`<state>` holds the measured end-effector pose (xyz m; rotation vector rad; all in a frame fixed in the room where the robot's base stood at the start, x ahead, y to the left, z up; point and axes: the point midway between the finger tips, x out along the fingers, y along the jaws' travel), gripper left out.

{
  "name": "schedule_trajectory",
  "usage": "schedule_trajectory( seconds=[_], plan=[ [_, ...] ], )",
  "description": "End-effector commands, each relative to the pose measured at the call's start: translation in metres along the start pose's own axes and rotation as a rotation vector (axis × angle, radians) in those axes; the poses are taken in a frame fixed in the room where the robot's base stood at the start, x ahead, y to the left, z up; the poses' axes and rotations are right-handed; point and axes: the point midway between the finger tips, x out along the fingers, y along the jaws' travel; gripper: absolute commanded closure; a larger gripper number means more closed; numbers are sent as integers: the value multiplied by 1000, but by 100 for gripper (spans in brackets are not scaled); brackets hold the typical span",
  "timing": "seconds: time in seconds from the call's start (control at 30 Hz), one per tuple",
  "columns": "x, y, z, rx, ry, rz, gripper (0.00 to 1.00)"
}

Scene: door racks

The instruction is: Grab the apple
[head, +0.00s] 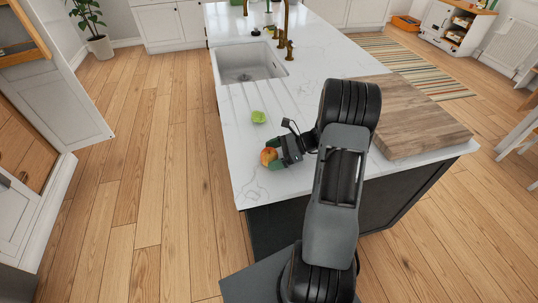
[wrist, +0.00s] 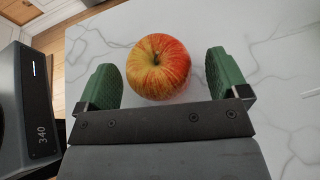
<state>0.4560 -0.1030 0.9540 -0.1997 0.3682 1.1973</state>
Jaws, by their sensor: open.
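A red and yellow apple (head: 268,156) sits on the white marble counter (head: 300,185) near its left edge. In the wrist view the apple (wrist: 158,66) lies between the two green fingers of my gripper (wrist: 168,80), with a gap on each side. My gripper (head: 277,154) is open around the apple from the right in the head view.
A green object (head: 258,117), perhaps a fruit, lies on the counter beyond the apple. A sink (head: 245,76) with a brass faucet (head: 283,30) is farther back. A thick wooden board (head: 418,118) lies to the right. Wooden floor is clear at left.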

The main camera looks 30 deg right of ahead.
Motion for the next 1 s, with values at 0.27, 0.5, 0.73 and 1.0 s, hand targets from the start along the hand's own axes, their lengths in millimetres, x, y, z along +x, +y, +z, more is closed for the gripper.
schedule_trajectory(
  seconds=[0.27, 0.5, 0.73, 1.0],
  plan=[
    [9, 0, -1, 1, 1, -1, 7],
    [9, 0, -1, 1, 1, 0, 20],
    [9, 0, 0, 0, 1, -1, 42],
    [9, 0, 0, 0, 1, -1, 62]
  ],
)
